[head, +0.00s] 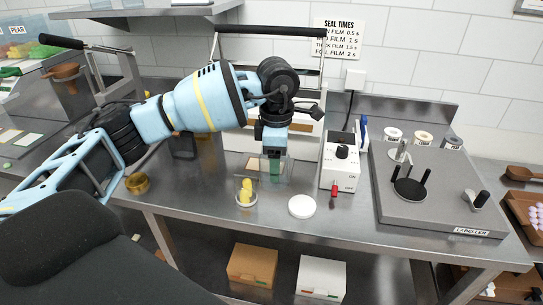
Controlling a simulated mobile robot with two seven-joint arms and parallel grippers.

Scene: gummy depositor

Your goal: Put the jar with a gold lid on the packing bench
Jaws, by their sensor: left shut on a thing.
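My left gripper (274,152) points down over the middle of the steel bench (190,205). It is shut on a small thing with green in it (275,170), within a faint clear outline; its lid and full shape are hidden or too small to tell. A small round gold-coloured object (138,183) sits on the bench to the left, apart from the gripper; I cannot tell whether it is a lid or a jar. A small clear container with yellow pieces (245,194) stands just in front and left of the gripper. My right gripper is not in view.
A white disc (302,207) lies in front of the gripper. A white control box (341,170) with a red lever stands to its right, then the grey labeller (440,195). Brown and white boxes (252,264) sit below. The front left of the bench is clear.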

